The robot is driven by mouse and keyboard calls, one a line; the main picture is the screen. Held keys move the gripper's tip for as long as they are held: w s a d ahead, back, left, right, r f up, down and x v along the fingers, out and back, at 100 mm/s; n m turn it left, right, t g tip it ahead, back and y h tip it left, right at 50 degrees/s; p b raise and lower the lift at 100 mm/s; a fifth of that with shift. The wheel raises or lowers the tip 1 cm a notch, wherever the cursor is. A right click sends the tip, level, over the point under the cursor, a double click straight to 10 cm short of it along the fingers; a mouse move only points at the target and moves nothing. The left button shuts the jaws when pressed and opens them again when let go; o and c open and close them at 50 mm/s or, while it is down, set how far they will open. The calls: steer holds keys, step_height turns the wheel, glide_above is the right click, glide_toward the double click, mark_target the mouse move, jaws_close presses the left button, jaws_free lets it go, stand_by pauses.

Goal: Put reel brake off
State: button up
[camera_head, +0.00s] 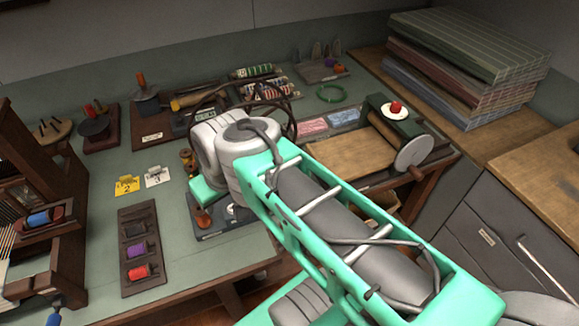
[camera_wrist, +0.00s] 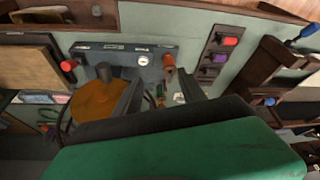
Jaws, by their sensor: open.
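A dark control panel (camera_wrist: 125,52) shows in the wrist view, with small unreadable labels, a round pale dial (camera_wrist: 144,60), a black knob or lever (camera_wrist: 104,71) and an orange-brown peg (camera_wrist: 168,65). I cannot tell for certain which part is the reel brake or how it is set. In the head view the panel (camera_head: 216,231) lies on the green bench, partly hidden by my arm; its orange-brown peg (camera_head: 203,220) shows. My gripper (camera_wrist: 160,75) is open, its two dark fingers apart, pointing towards the panel. A round orange-yellow object (camera_wrist: 97,100) is partly behind the left finger.
A rack of coloured spools (camera_head: 138,250) lies left of the panel, below numbered yellow and white tags (camera_head: 126,185). A wooden loom (camera_head: 60,235) stands far left. A board with a crank wheel (camera_head: 415,153) and stacked cloth (camera_head: 465,65) are to the right.

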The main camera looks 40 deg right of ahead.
steer(key=d+f+n+y+b, duration=0.1)
steer(key=d+f+n, duration=0.4)
steer(key=d, duration=0.5)
steer(key=d+f+n+y, duration=0.2)
steer(key=d+f+n, duration=0.1)
steer(key=d+n, duration=0.5)
steer(key=d+f+n+y+b, duration=0.1)
steer(key=d+f+n, duration=0.25)
steer(key=d, duration=0.75)
steer(key=shift+n+t, duration=0.4)
steer(key=shift+n, duration=0.05)
steer(key=x, duration=0.3)
steer(key=p+x, duration=0.1)
steer(key=x, duration=0.3)
steer(key=shift+w+a+r, duration=0.1)
steer(key=shift+w, duration=0.3)
jaws_close()
